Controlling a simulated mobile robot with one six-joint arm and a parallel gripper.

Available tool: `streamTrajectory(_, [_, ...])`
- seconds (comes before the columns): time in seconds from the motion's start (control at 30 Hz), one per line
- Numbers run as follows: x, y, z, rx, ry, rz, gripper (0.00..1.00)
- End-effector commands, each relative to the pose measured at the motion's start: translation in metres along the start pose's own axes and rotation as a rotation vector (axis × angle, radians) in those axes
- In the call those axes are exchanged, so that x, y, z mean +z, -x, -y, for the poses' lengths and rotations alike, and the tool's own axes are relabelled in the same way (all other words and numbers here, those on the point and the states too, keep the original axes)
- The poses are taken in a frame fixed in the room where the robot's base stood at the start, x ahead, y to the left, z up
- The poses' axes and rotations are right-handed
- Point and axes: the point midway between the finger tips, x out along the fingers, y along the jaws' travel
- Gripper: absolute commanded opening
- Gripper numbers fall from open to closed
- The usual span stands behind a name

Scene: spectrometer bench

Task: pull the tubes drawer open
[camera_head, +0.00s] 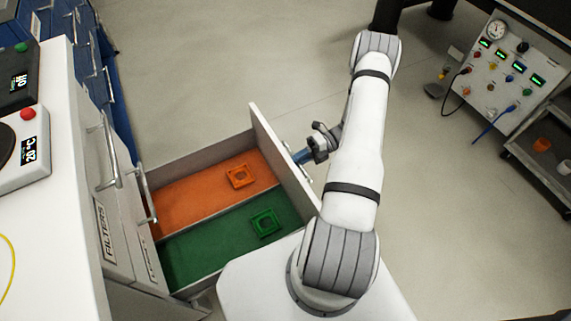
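A drawer (205,222) stands pulled well out of the cabinet, its front panel (284,163) toward the right. Inside, an orange section and a green section lie side by side with a thin divider between them. The drawer's outer face and any label on it are turned away from view, so I cannot read whether it says tubes. My gripper (302,157) is at the outer side of the front panel, by its handle, which is mostly hidden. Its blue fingertips are small and partly hidden, so whether they close on the handle does not show.
An orange square holder (239,176) and a green square holder (265,222) lie in the drawer. A closed drawer labelled FILTERS (107,232) is at the left. An instrument panel (505,75) and a dark cart (540,160) stand at the right. Floor beyond the drawer is clear.

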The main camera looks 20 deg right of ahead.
Motion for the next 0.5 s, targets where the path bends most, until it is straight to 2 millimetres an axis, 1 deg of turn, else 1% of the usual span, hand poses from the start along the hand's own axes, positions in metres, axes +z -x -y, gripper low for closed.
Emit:
streamTrajectory(0.17, [0.000, -0.001, 0.000, 0.001, -0.001, -0.002, 0.26])
streamTrajectory(0.27, [0.000, 0.003, 0.000, 0.000, 0.000, -0.002, 0.26])
streamTrajectory(0.37, [0.000, 0.014, 0.000, 0.000, 0.001, 0.000, 0.26])
streamTrajectory(0.5, [-0.001, 0.039, -0.001, -0.001, 0.001, 0.001, 0.26])
